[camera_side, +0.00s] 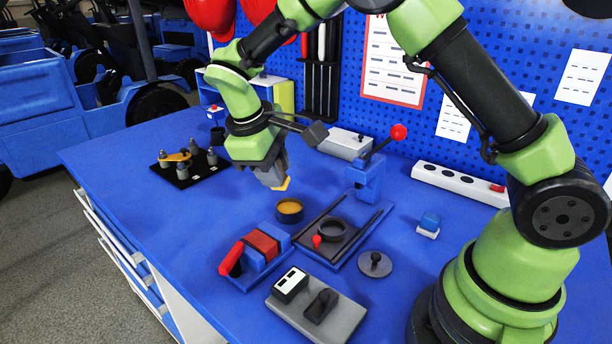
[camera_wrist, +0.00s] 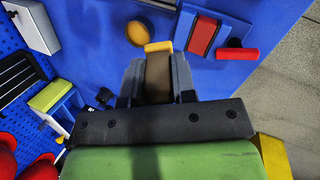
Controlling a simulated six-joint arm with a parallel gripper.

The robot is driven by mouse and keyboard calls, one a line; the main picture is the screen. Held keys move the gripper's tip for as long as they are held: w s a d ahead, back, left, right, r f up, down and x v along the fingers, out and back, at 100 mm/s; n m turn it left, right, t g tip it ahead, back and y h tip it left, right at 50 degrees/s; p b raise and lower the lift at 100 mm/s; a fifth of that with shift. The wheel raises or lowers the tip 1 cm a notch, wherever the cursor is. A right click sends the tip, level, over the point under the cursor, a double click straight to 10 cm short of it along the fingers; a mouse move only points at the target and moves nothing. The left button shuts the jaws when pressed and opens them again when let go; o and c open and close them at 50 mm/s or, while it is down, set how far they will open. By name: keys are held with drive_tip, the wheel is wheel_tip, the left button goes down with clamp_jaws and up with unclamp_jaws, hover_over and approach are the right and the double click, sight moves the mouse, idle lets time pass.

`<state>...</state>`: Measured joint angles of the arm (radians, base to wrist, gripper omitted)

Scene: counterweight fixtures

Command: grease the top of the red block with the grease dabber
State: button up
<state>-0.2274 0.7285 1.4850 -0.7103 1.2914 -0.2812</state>
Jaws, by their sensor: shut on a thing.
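My gripper (camera_side: 270,170) is shut on the grease dabber, whose yellow tip (camera_side: 283,185) points down and sticks out below the fingers. In the wrist view, the dabber's brown body (camera_wrist: 158,78) sits between the two grey fingers, with the yellow tip (camera_wrist: 158,47) beyond them. The dabber hangs in the air above and a little behind the round tin of yellow grease (camera_side: 289,207), apart from it. The tin also shows in the wrist view (camera_wrist: 138,33). The red block (camera_side: 263,243) sits between blue parts of a fixture, in front of the tin; its top is bare to view.
A red handle (camera_side: 231,258) sticks out at the fixture's left. A tray with a dark ring (camera_side: 332,228) lies right of the tin. Behind it stands a blue lever press (camera_side: 367,178) with a red knob. A grey plate (camera_side: 316,310) is in front. The left front bench is clear.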

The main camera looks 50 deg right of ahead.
drive_tip(key=w+a+f+n+t, duration=0.1)
drive_tip(key=w+a+f+n, duration=0.1)
drive_tip(key=w+a+n, duration=0.35)
drive_tip(key=shift+m, duration=0.75)
drive_tip(key=x, duration=0.5)
drive_tip(key=a+x, duration=0.1)
drive_tip(key=x, duration=0.2)
drive_tip(key=shift+f, duration=0.35)
drive_tip(key=shift+s+r, duration=0.15)
drive_tip(key=shift+s, duration=2.9)
drive_tip(key=shift+w, duration=3.6)
wheel_tip(320, 180, up, 8)
